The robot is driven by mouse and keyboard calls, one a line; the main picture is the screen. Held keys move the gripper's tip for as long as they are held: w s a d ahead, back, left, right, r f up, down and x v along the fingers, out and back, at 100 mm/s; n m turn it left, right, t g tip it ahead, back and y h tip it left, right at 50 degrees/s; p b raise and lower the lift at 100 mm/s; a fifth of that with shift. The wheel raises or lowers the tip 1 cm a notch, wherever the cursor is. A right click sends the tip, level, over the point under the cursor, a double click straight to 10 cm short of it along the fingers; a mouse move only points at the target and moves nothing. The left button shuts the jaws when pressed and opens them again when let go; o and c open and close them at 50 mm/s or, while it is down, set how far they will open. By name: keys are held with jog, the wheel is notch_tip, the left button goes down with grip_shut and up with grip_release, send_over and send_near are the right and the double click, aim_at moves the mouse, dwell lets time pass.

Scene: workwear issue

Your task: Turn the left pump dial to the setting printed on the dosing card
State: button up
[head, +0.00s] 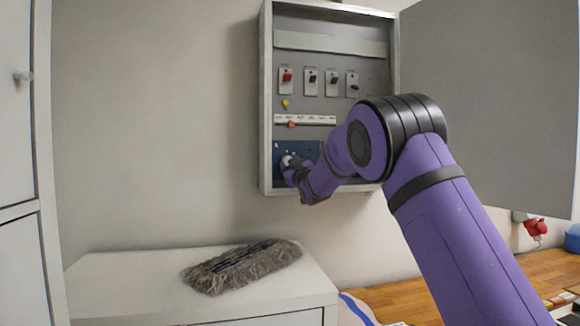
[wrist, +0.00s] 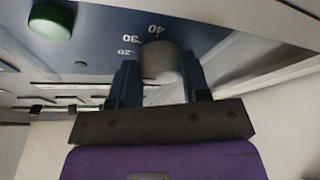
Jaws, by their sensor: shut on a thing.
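A grey round dial (wrist: 161,60) sits on a blue panel (wrist: 100,40) in the wrist view, with the printed numbers 20, 30 and 40 beside it. My gripper (wrist: 160,70) is shut on this dial, one dark finger on each side. In the head view the dial (head: 286,160) is at the left of the blue panel (head: 309,150), low in an open wall cabinet, and my gripper (head: 291,168) covers part of it. My forearm hides the panel's right part. The dial's pointer is not readable, and I cannot make out a dosing card.
Above the panel are several switches (head: 310,82), one red, and a slider strip (head: 305,119). A green button (wrist: 51,22) shows in the wrist view. The cabinet door (head: 490,100) stands open at the right. A grey mop head (head: 242,266) lies on the white cabinet below.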

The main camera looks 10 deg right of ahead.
jog(key=n+g+y, duration=0.1)
jog(key=n, duration=0.2)
jog(key=n+y, duration=0.1)
jog(key=n, duration=0.2)
jog(key=shift+d+r+g, duration=0.15)
jog(key=shift+d+g, duration=0.05)
jog(key=shift+g, duration=0.2)
jog(key=n+g, duration=0.1)
jog(key=n, duration=0.2)
jog(key=n+g, duration=0.1)
jog(key=n, duration=0.2)
jog(key=shift+r+y, duration=0.1)
jog(key=shift+y, duration=0.3)
jog(key=shift+n, duration=0.4)
jog(key=o, duration=0.9)
jog(key=v, duration=1)
jog(key=shift+s+d+r, duration=0.15)
jog(key=shift+s+d, duration=0.1)
jog(key=shift+s, duration=0.1)
